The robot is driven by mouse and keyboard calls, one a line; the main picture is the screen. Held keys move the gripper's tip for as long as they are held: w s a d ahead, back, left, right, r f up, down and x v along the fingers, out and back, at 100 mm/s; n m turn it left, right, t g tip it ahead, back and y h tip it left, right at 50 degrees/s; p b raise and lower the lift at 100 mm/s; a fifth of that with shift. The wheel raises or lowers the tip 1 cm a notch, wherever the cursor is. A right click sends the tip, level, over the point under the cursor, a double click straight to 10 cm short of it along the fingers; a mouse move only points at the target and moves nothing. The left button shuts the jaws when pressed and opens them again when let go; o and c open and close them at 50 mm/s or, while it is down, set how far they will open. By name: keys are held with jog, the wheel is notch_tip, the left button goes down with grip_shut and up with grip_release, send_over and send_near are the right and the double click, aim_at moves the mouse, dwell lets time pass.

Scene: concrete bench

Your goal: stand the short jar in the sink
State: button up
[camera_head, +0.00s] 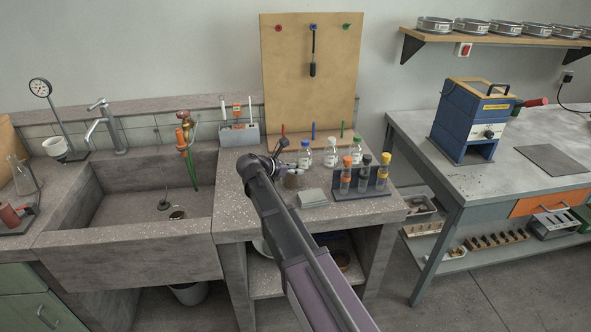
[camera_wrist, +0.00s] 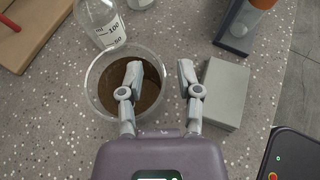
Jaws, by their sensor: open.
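The short jar is a clear, round, open jar with brown contents (camera_wrist: 98,98) on the speckled worktop in the wrist view. My gripper, also in the wrist view (camera_wrist: 159,75), is open and empty. Its left finger overlaps the jar's mouth; its right finger lies between the jar and a grey block. I cannot tell whether the left finger is inside the jar or above it. The grey stone sink (camera_head: 130,262) is on the left in the head view, with a small dark-centred round thing (camera_head: 177,214) in its basin.
The grey block (camera_wrist: 226,92) is close right of the jar. A graduated bottle (camera_wrist: 103,25) stands just behind it. Bottles (camera_head: 331,153) and a tube rack (camera_head: 362,186) crowd the worktop.

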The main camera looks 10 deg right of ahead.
jog(key=shift+r, duration=0.15)
jog(key=shift+s+a+r+p, duration=0.15)
jog(key=shift+a+p, duration=0.15)
jog(key=p+v, duration=0.4)
jog(key=v, duration=0.7)
jog(key=shift+p, duration=0.4)
jog(key=shift+s, duration=0.1)
jog(key=s+d+f+m+g+y, duration=0.1)
jog(key=s+d+f+m, duration=0.1)
jog(key=s+d+m, duration=0.1)
jog(key=s+d+f+m+g+y, duration=0.1)
jog(key=s+d+f+m+y, duration=0.1)
jog(key=s+d+m, duration=0.1)
jog(key=s+d+f+m+g+y, duration=0.1)
jog(key=s+d+f+m, duration=0.1)
jog(key=s+d+m, duration=0.1)
jog(key=shift+s+d+f+m+g, duration=0.4)
jog(key=shift+s+m, duration=0.1)
jog(key=shift+m, duration=0.1)
jog(key=s+d+f+m+g+y, duration=0.1)
jog(key=s+m+y, duration=0.2)
jog(key=s+m, duration=0.3)
jog(key=s+d+f+m+g+y, duration=0.1)
jog(key=s+d+f+m+y, duration=0.1)
jog(key=s+m+y, duration=0.2)
jog(key=shift+s+f+m, duration=0.35)
jog(key=shift+s+m, duration=1.25)
jog(key=shift+m, duration=0.2)
